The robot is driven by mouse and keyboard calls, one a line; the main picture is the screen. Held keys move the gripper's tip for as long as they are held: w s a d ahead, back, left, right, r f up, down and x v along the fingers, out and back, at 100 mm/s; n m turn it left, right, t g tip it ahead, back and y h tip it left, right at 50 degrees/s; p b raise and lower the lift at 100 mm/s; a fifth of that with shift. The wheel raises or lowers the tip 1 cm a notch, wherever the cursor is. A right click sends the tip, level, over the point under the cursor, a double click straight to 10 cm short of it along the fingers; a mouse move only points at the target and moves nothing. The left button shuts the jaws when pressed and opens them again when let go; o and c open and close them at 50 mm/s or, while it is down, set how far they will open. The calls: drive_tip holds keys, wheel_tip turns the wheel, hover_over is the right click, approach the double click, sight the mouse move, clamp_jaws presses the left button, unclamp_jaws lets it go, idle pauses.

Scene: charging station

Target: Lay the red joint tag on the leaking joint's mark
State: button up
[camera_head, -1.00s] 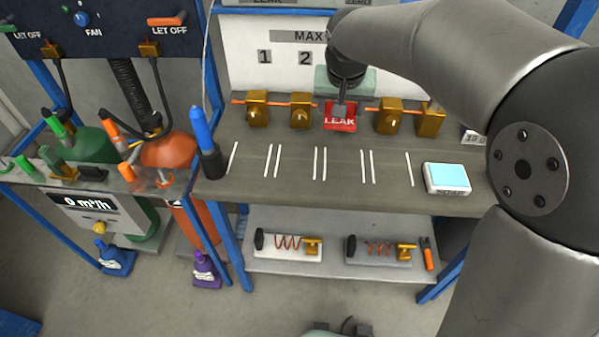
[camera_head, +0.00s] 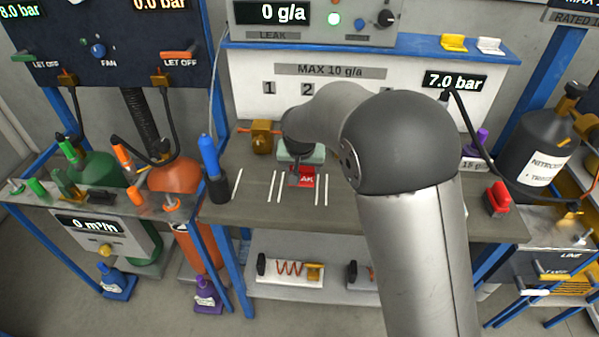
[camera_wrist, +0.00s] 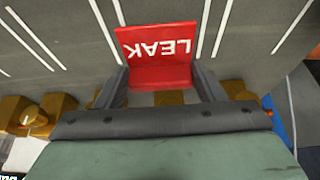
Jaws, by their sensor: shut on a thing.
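The red joint tag (camera_head: 306,178), lettered LEAK, is in my gripper (camera_head: 298,176). In the wrist view the tag (camera_wrist: 158,52) sits between the two fingers of my gripper (camera_wrist: 160,84), which are shut on it. The tag is over the bench top, between two pairs of white lines (camera_wrist: 218,30). I cannot tell whether it touches the bench. In the head view one brass joint (camera_head: 262,138) shows at the left of the pipe; my arm hides the other joints.
A blue-tipped marker-like tool (camera_head: 210,160) stands at the bench's left end. The bench front (camera_head: 250,208) is clear.

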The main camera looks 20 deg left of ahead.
sight(299, 171)
drive_tip(key=shift+w+a+f, duration=0.3)
drive_tip(key=shift+w+f, duration=0.1)
drive_tip(key=shift+f, duration=0.25)
drive_tip(key=shift+w+a+f, duration=0.3)
drive_tip(key=shift+w+f, duration=0.05)
drive_tip(key=shift+f, duration=0.25)
drive_tip(key=shift+f+p, duration=0.35)
drive_tip(key=shift+f, duration=1.05)
drive_tip(key=shift+f, duration=0.1)
drive_tip(key=shift+f+b, duration=0.15)
drive_tip(key=shift+b, duration=0.15)
drive_tip(key=o, duration=1)
drive_tip(key=shift+s+r, duration=0.1)
drive_tip(key=shift+r, duration=0.45)
drive_tip(key=b+v, duration=0.1)
drive_tip(key=v, duration=1)
drive_tip(key=shift+s+r, duration=0.15)
drive_tip(key=shift+r, duration=0.05)
